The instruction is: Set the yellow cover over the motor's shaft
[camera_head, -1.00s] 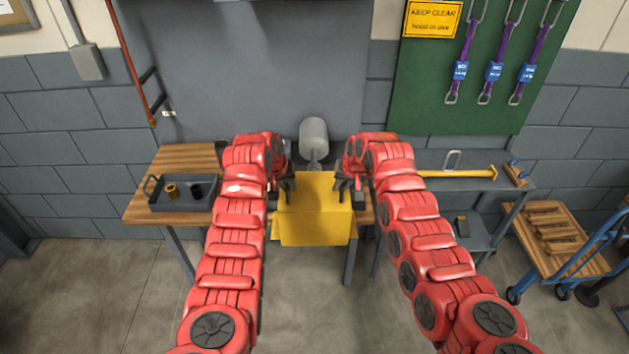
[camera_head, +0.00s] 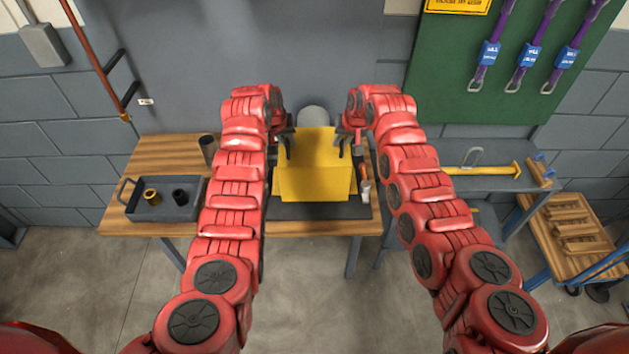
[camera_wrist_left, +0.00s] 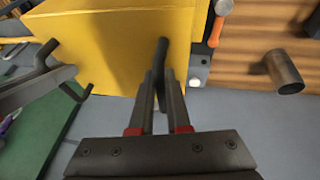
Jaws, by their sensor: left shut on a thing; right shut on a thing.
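The yellow cover (camera_head: 315,182) is a box-like shell held between my two grippers, above the bench and in front of the grey motor (camera_head: 313,116). Only the motor's rounded top shows behind it; its shaft is hidden. My left gripper (camera_head: 286,147) is shut at the cover's left side. In the left wrist view, the left gripper (camera_wrist_left: 161,85) is shut on a dark handle (camera_wrist_left: 162,52) beside the yellow cover (camera_wrist_left: 115,35). My right gripper (camera_head: 345,147) is shut at the cover's right side. I cannot tell whether the cover touches anything below.
A dark mat (camera_head: 300,210) lies on the wooden bench (camera_head: 150,220) under the cover. A grey tray (camera_head: 165,208) with two small cylinders is at left. A metal tube (camera_head: 207,148) stands by my left arm. An orange-handled tool (camera_head: 364,174) is close right of the cover.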

